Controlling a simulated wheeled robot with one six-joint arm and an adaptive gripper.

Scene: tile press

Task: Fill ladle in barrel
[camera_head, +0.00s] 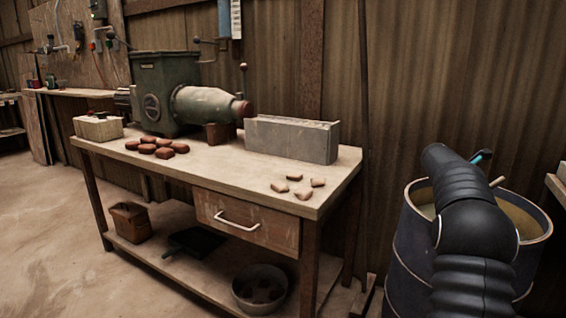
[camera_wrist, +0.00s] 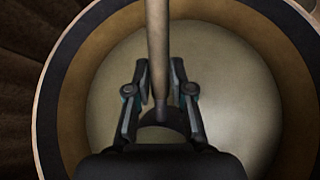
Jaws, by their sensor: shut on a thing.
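The barrel (camera_head: 408,250) stands at the right in the head view, dark blue with a pale hoop and open at the top. A tan, smooth surface shows inside it. In the wrist view I look straight down into the barrel (camera_wrist: 56,75), whose round rim surrounds my gripper. My gripper (camera_wrist: 159,68) is shut on the ladle's pale, straight handle (camera_wrist: 157,35), over the barrel's mouth. A short end of the handle (camera_head: 497,182) shows beside my arm in the head view. My arm hides much of the barrel.
A wooden workbench (camera_head: 230,173) stands left of the barrel. It bears a green machine (camera_head: 165,90), a grey block (camera_head: 290,140), brown lumps (camera_head: 157,147) and several pale tiles (camera_head: 303,193). A corrugated wall (camera_head: 450,80) rises close behind. Open floor (camera_head: 50,240) lies at left.

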